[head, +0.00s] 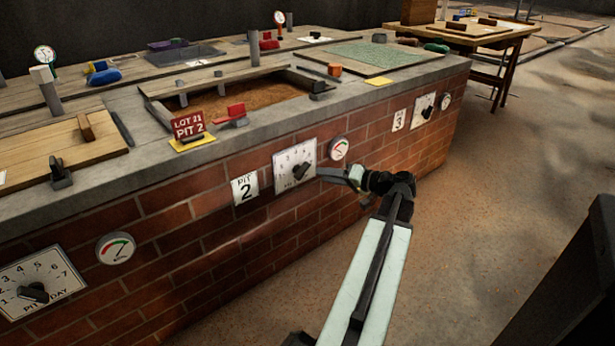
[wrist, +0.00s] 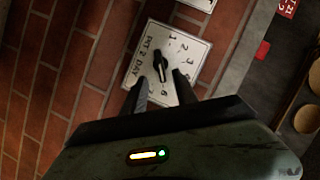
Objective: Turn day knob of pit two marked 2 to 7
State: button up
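The pit 2 day dial is a white plate (head: 284,182) on the brick front wall, with a black knob (head: 301,171) at its middle. In the wrist view the plate (wrist: 137,62) appears turned, with "PIT 2 DAY" and numbers around the knob (wrist: 160,66). The knob's long axis runs roughly up and down there; which number it points to is unclear. My gripper (head: 322,174) is at the plate's right side in the head view. In the wrist view my gripper (wrist: 161,82) is open, its fingers either side of the knob's lower end; contact cannot be told.
A "PIT 2" sign (head: 245,187) and a gauge (head: 338,148) flank the dial. Another day dial (head: 55,272) is at the lower left, and a pit 3 dial (head: 424,107) is further right. The stone ledge (head: 250,136) juts above.

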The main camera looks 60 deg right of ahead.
aim_at(306, 172)
jog(key=b+x, duration=0.1)
jog(key=x, duration=0.6)
jog(key=shift+w+b, duration=0.35)
jog(key=shift+w, duration=0.05)
